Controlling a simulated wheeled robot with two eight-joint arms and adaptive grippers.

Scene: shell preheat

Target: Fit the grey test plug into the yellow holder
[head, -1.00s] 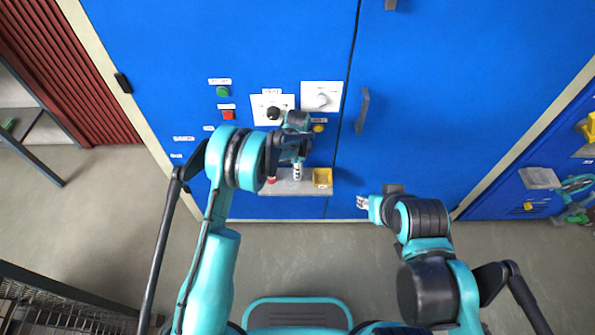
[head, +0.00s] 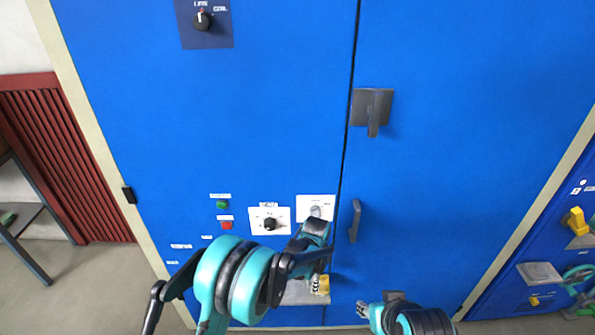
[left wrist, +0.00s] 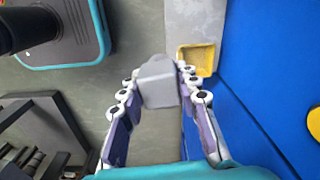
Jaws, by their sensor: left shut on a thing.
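The grey test plug (left wrist: 158,84) is a blocky grey piece between the fingertips of my left gripper (left wrist: 155,88) in the left wrist view. The gripper is shut on it. The yellow holder (left wrist: 197,58) is a shallow open yellow tray beyond the plug and to its right, and looks empty. In the head view the holder (head: 324,286) sits on the grey shelf, with my left gripper (head: 315,282) just left of it, overlapping it in the picture. The plug is hidden there. My right gripper (head: 362,309) is low right of the shelf; its opening is unclear.
The grey shelf (head: 297,297) juts from the blue cabinet (head: 270,120). Above it are a black knob (head: 270,224), a red button (head: 226,225) and a green button (head: 222,204). A door handle (head: 354,221) is to the right. Open floor shows left.

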